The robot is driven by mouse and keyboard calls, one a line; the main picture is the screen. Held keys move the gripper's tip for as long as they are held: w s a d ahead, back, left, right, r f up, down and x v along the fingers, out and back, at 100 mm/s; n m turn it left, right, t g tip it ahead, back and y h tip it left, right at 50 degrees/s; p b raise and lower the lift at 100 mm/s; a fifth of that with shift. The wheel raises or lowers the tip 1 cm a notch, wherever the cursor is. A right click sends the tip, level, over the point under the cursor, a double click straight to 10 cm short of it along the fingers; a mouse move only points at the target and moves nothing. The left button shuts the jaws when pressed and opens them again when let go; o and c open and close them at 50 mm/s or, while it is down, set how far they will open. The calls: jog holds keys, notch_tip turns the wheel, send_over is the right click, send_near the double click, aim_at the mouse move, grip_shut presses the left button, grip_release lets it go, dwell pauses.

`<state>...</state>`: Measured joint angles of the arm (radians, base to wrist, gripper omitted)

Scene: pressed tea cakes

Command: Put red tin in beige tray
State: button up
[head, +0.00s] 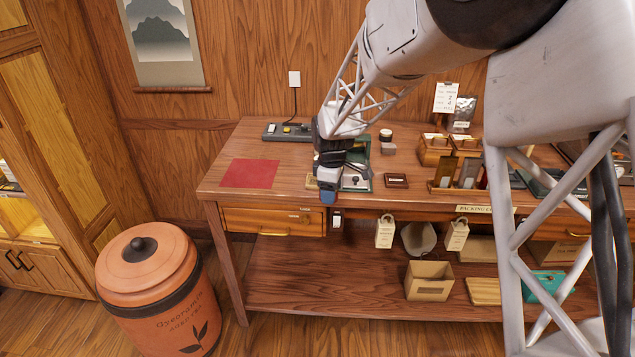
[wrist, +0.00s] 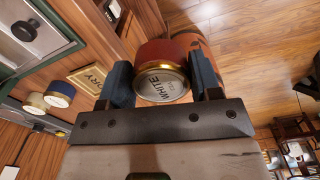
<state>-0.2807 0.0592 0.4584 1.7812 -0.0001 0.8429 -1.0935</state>
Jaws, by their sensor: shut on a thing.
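My gripper (head: 328,194) hangs near the front edge of the table in the head view. In the wrist view my gripper (wrist: 161,82) is shut on a red tin (wrist: 158,51), with one blue finger on each side. The tin has a gold rim and a pale end lettered WHITE that faces the wrist camera. In the head view the tin is hidden or too small to make out. No beige tray can be made out for certain. A beige open-topped box (head: 429,293) stands on the lower shelf.
A red mat (head: 250,174) lies bare at the table's left. An IVORY plate (wrist: 88,78) and a green-edged unit with a black knob (wrist: 24,30) are beside my gripper. A small dark tray (head: 396,181) and wooden boxes (head: 434,156) stand to the right.

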jog(key=shift+w+a+f, duration=0.25)
jog(key=shift+w+a, duration=0.45)
jog(key=shift+w, duration=1.85)
jog(key=shift+w+a+f, duration=0.25)
jog(key=shift+w+a, duration=0.5)
jog(key=shift+w, duration=1.85)
jog(key=shift+w+a+f, duration=0.25)
jog(key=shift+w+a, duration=0.45)
jog(key=shift+w, duration=1.85)
jog(key=shift+f, duration=0.1)
jog(key=shift+f, duration=1.65)
jog(key=shift+f, duration=0.15)
jog(key=o, duration=0.9)
jog(key=shift+r, duration=6.15)
